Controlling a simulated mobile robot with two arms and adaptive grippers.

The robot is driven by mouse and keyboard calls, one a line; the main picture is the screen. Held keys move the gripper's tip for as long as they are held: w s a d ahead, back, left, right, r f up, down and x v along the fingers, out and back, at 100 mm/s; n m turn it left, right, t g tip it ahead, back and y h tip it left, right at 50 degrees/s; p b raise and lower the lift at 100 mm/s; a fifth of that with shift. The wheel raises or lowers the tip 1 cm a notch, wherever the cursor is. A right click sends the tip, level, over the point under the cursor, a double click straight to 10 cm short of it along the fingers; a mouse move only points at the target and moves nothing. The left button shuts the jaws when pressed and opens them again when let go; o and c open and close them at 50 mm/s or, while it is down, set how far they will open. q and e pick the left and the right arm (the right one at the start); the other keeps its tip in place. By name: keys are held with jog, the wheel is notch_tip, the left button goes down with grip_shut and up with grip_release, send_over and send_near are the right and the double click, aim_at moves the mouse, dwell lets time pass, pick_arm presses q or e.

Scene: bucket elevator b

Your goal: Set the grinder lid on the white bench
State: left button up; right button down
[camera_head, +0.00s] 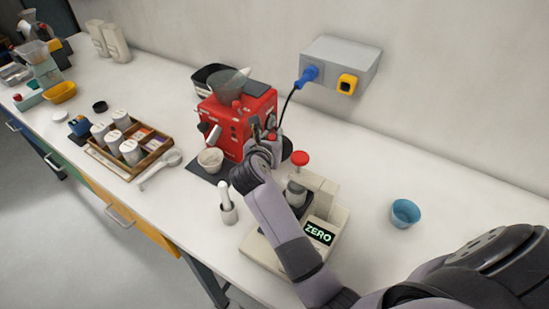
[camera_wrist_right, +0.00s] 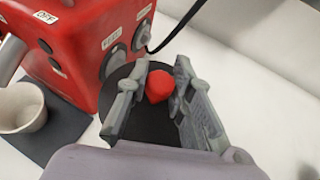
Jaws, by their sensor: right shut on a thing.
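My right gripper (camera_head: 268,130) is shut on the red knob (camera_wrist_right: 157,86) of the grinder lid, a black disc (camera_wrist_right: 157,130). In the head view the gripper mostly hides the lid. It is beside the right side of the red machine (camera_head: 243,122), over the white bench (camera_head: 375,172). I cannot tell whether the disc touches the bench. A clear hopper (camera_head: 229,84) stands on top of the machine. My left gripper is not in view.
A white cup (camera_head: 210,160) is on a dark mat to the left. A black cable hangs from the wall socket box (camera_head: 341,64). Bench around the blue cup (camera_head: 405,212) is clear.

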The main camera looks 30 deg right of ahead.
notch_tip(320, 180, down, 9)
jog(key=shift+d+p, duration=0.1)
jog(key=shift+p, duration=0.25)
jog(key=shift+w+f, duration=0.1)
jog(key=shift+f, duration=0.05)
jog(key=w+d+p, duration=0.2)
jog(key=w, duration=0.1)
jog(key=shift+d+r, duration=0.2)
jog(key=shift+d, duration=0.1)
jog(key=shift+f, duration=0.85)
jog(key=shift+a, duration=0.1)
